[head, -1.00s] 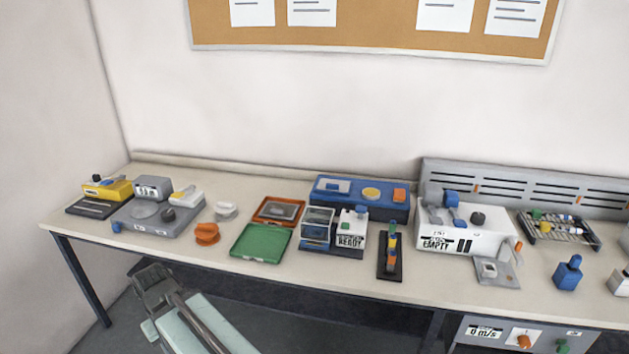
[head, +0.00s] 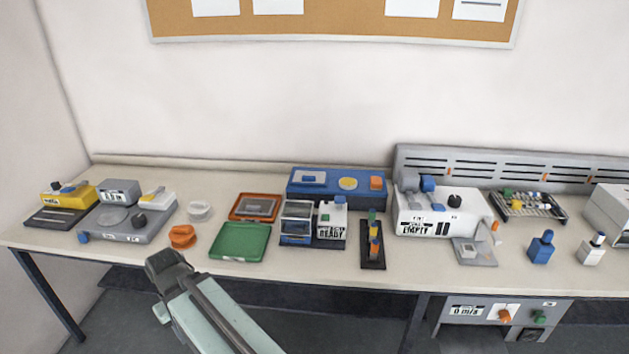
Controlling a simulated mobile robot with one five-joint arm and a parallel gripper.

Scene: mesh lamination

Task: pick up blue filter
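I cannot single out a piece that is clearly the blue filter. Small coloured pieces, some blue, stand in a narrow black rack (head: 373,265) at the table's middle. A blue case (head: 335,185) with a yellow disc and an orange block on top stands at the back. A small blue bottle (head: 541,248) stands at the right. My gripper (head: 163,260) is the dark end of my arm, at the table's front edge near an orange spool (head: 182,237). It is apart from all the blue things. Its fingers are too small and turned away to tell open from shut.
A green tray (head: 240,256) and an orange-rimmed tray (head: 232,214) lie left of a small machine marked READY (head: 332,222). A white machine marked EMPTY (head: 430,213) stands to the right. A grey scale-like unit (head: 115,237) is at left. The front strip of table is mostly clear.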

